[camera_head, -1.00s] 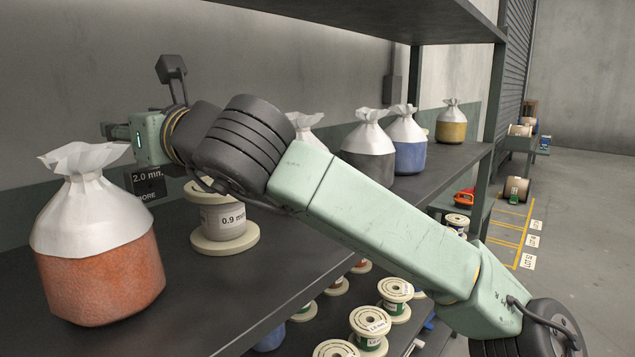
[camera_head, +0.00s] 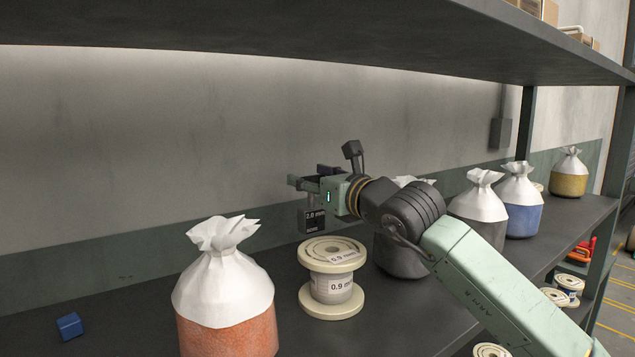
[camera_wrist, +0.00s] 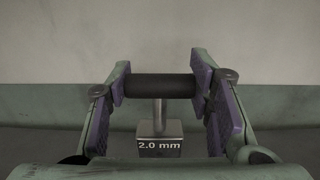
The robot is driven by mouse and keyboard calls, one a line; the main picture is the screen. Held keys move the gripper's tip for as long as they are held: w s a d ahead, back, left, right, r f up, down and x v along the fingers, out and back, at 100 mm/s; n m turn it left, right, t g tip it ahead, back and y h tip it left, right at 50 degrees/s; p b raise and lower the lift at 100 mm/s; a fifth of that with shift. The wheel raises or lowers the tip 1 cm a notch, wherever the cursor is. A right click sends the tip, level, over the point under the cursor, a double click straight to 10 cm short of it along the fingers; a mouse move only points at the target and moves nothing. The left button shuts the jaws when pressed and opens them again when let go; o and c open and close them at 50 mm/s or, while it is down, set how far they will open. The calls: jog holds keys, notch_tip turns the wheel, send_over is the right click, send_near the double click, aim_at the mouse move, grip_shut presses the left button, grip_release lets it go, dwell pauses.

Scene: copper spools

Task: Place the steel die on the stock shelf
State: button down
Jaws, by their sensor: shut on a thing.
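The steel die is a dark block marked "2.0 mm" (camera_head: 313,221) with a stem and a black cylindrical handle. My gripper (camera_head: 307,183) is shut on the handle, and the block hangs below it. The wrist view shows the black handle (camera_wrist: 160,87) between the purple-padded fingers (camera_wrist: 160,90), with the block under it. The stock shelf (camera_head: 120,318) is the dark board below; the die hangs above its back part, behind the spool, and looks clear of the surface.
A spool marked "0.9 mm" (camera_head: 332,285) stands in front of the die. An orange-filled bag (camera_head: 228,310) stands to its left, and a small blue block (camera_head: 69,326) lies farther left. Several bags stand to the right. An upper shelf (camera_head: 300,30) hangs overhead. Shelf between blue block and orange bag is bare.

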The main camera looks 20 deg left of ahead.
aim_at(317, 206)
jog(key=shift+w+d, duration=0.15)
jog(key=shift+w, duration=0.6)
jog(key=shift+f+p, duration=0.15)
jog(key=shift+p, duration=0.15)
notch_tip(317, 206, down, 3)
jog(key=shift+d+r+p, duration=0.1)
jog(key=shift+p, duration=0.65)
jog(key=shift+f, duration=0.2)
jog(key=shift+f+b, duration=0.65)
jog(key=shift+b, duration=0.5)
jog(key=c, duration=0.8)
grip_release()
jog(key=shift+f, duration=0.1)
